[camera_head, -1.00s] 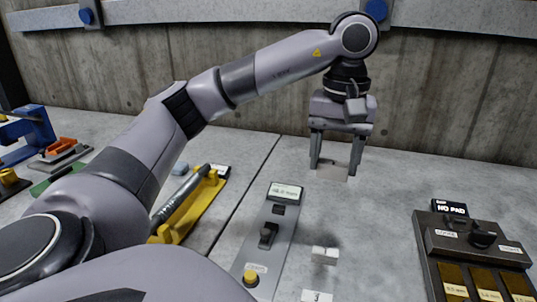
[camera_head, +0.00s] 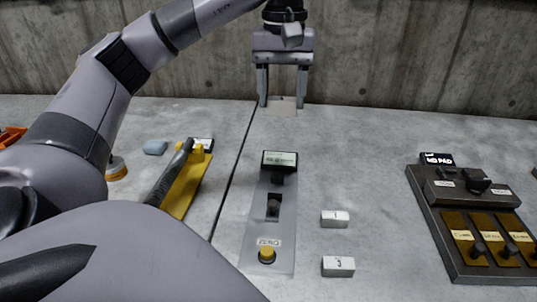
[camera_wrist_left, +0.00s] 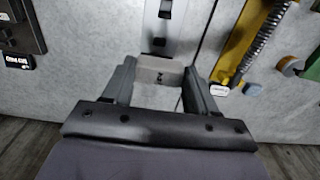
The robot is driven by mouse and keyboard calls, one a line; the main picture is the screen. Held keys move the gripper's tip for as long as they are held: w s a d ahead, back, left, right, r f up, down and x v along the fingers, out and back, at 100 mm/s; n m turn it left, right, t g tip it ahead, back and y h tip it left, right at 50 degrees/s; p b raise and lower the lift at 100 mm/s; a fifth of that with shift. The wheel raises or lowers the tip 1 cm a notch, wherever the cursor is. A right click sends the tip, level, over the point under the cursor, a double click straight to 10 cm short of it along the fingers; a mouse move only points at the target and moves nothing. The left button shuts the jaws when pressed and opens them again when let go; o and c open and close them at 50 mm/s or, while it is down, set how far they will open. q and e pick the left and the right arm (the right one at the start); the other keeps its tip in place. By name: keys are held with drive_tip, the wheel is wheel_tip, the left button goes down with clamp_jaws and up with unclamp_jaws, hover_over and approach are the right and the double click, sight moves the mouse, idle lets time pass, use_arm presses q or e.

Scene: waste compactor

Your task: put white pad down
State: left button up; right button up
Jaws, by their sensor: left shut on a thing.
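My left gripper (camera_head: 283,101) is shut on the white pad (camera_head: 282,109), a thin pale plate between its fingertips, near the back of the bench. In the left wrist view the pad (camera_wrist_left: 159,76) shows as a pale block between the two fingers, with a small dark mark on it. I cannot tell whether its underside touches the bench. The grey panel (camera_head: 252,222) with a small display and a yellow knob lies in front of the gripper. My right gripper is not in view.
Two small white blocks numbered 1 (camera_head: 335,219) and 3 (camera_head: 338,266) lie right of the panel. A dark box with brown strips (camera_head: 432,215) and a "NO PAD" display stands at right. A yellow spring device (camera_head: 188,185) lies left. The bench right of the gripper is clear.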

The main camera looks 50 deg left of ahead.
use_arm(q)
drive_tip(key=shift+s+a+f, duration=0.1)
drive_tip(key=shift+a, duration=0.3)
drive_tip(key=b, duration=0.4)
hover_over(276, 178)
drive_tip(key=s+d, duration=0.2)
wheel_tip(276, 178, down, 7)
drive_tip(key=shift+f, duration=0.1)
wheel_tip(276, 178, down, 8)
drive_tip(key=shift+r+b, duration=0.1)
drive_tip(key=shift+b, duration=0.45)
drive_tip(key=shift+f, duration=2.4)
drive_tip(key=shift+f, duration=0.1)
drive_tip(key=o, duration=1.1)
drive_tip(key=shift+o, duration=0.2)
